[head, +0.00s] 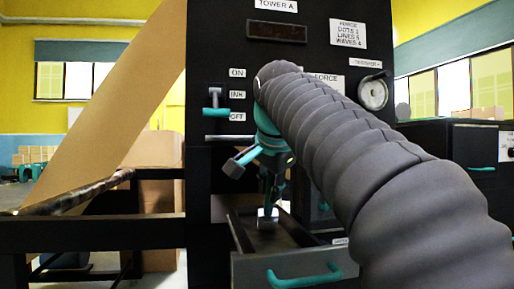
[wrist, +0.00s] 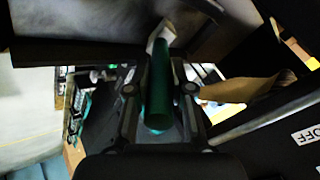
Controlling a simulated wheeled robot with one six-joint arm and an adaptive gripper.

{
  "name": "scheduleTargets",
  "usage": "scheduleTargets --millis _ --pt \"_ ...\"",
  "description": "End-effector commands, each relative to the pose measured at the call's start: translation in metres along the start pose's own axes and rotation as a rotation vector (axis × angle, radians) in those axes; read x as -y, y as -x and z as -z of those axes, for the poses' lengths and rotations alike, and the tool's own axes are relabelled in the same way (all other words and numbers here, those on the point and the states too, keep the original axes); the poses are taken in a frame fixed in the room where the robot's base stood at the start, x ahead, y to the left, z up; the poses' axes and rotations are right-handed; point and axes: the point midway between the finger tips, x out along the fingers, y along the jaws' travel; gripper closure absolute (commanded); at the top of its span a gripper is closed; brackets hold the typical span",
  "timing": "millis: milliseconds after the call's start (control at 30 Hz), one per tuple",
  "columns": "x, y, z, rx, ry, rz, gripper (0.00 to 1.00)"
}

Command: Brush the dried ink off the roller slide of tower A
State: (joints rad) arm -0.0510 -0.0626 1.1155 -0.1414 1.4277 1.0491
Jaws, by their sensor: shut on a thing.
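Tower A (head: 225,60) is the black panel with a name label at the top. My gripper (head: 271,190) is in front of its lower part, above an open drawer (head: 295,268). In the wrist view my gripper (wrist: 160,92) is shut on a green handle (wrist: 160,105), seemingly that of a brush. A pale end (wrist: 160,35) shows past the fingers. In the head view a pale block (head: 267,214) hangs below the fingers, over the drawer's inside. I cannot clearly pick out the roller slide or any dried ink; my arm covers part of the panel.
A lever (head: 214,98) stands beside the ON, INK and OFF labels. A round dial (head: 373,93) is at the panel's right. A brown paper web (head: 110,105) slopes down to a dark roller (head: 80,195) at the left. A black cabinet (head: 455,150) stands at the right.

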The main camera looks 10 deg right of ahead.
Motion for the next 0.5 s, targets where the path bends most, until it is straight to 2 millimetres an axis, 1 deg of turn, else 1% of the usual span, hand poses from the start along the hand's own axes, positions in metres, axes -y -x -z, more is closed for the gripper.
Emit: scheduleTargets --millis 67,133,200,500 --pt "0.001 -0.002 0.001 0.0 -0.001 -0.001 1.0" --pt "0.004 0.003 0.004 -0.003 -0.002 0.002 1.0" --pt "0.01 0.014 0.012 -0.004 -0.004 0.002 1.0" --pt "0.02 0.034 0.025 -0.007 -0.009 -0.002 1.0"
